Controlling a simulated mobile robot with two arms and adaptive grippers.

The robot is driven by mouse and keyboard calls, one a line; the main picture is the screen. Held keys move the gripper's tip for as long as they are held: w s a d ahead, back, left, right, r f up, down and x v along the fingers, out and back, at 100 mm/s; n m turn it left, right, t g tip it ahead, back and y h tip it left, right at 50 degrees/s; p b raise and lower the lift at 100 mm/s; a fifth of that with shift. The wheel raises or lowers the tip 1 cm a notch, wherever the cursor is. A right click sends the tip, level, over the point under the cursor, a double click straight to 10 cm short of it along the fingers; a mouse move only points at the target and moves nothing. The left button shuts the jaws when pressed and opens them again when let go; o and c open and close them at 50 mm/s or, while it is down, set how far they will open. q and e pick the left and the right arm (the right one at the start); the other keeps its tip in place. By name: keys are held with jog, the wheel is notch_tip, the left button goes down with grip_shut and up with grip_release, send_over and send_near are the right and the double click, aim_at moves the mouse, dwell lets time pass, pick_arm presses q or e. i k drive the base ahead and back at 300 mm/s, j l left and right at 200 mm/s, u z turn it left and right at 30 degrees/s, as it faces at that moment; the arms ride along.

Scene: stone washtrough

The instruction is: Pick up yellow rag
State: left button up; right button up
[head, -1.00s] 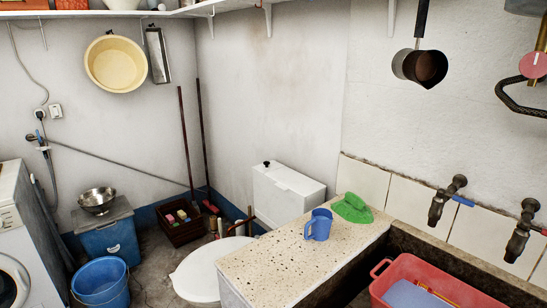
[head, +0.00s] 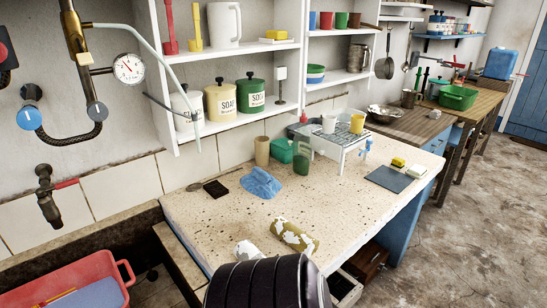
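I see nothing that I can clearly identify as a yellow rag. A rumpled blue rag (head: 260,183) lies on the speckled stone counter (head: 215,220). An olive-yellow roll-shaped thing with white patches (head: 293,236) lies near the counter's front edge; I cannot tell whether it is cloth. Neither of my grippers shows in the head view.
A white rack (head: 341,135) with cups stands at the counter's back right. A red basin (head: 75,285) sits in the trough at lower left. A black ribbed object (head: 268,282) blocks the lower middle. Shelves hang above; floor is open at right.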

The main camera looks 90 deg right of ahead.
aim_at(292, 235)
jog(key=z, duration=2.9)
jog(key=u, duration=1.85)
jog(key=z, duration=1.85)
jog(key=i+l+u, duration=0.1)
jog(key=l+u, duration=0.3)
jog(key=l, duration=0.55)
jog(key=l+u, duration=0.35)
jog(key=l, duration=0.65)
